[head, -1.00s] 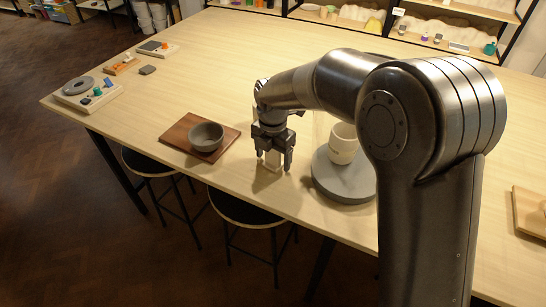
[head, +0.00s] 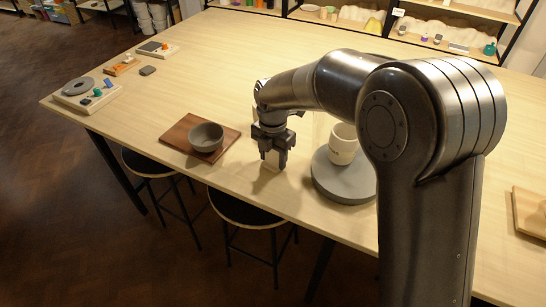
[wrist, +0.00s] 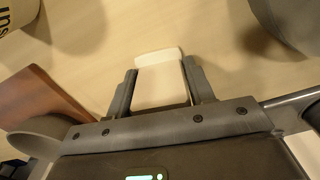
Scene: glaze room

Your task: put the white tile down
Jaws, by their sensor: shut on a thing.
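The white tile (head: 270,161) is a small pale block standing upright at the worktable's near side. My gripper (head: 274,157) points down over it, with a finger on each side. In the wrist view the tile (wrist: 160,80) shows between the two fingers of my gripper (wrist: 161,84), which are shut on it. Its top edge sticks out a little past the fingertips. The tile's lower end looks at or very near the tabletop; I cannot tell whether it touches.
A brown board (head: 177,131) with a grey bowl (head: 206,136) lies left of my gripper. A round grey turntable (head: 340,180) with a white cup (head: 343,146) stands close on the right.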

